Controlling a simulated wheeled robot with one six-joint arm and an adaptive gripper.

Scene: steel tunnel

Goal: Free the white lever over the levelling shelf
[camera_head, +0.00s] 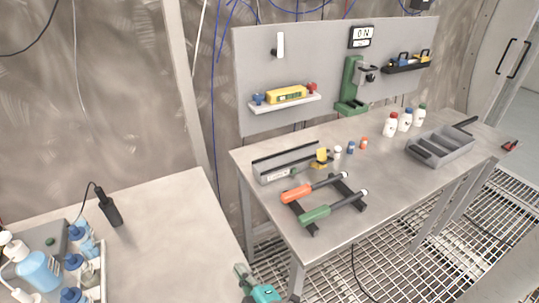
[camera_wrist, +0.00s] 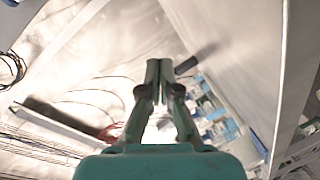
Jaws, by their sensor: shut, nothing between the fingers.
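The white lever (camera_head: 280,44) stands upright on the grey back panel, above the levelling shelf (camera_head: 285,103). The shelf carries a yellow level (camera_head: 286,94) with a blue knob (camera_head: 258,99) at its left and a red knob (camera_head: 311,88) at its right. My gripper (camera_head: 241,270) is at the bottom of the head view, low by the near left corner of the workbench and far from the lever. In the wrist view my gripper (camera_wrist: 159,64) has its fingers together and empty. The lever is not recognisable in the wrist view.
The workbench (camera_head: 355,225) holds a grey rail tray (camera_head: 290,165), orange and green handled tools on a rack, several small bottles and a grey divided tray (camera_head: 441,146). A green press (camera_head: 352,85) stands right of the shelf. The left table (camera_head: 165,240) has bottles and a black device (camera_head: 110,208).

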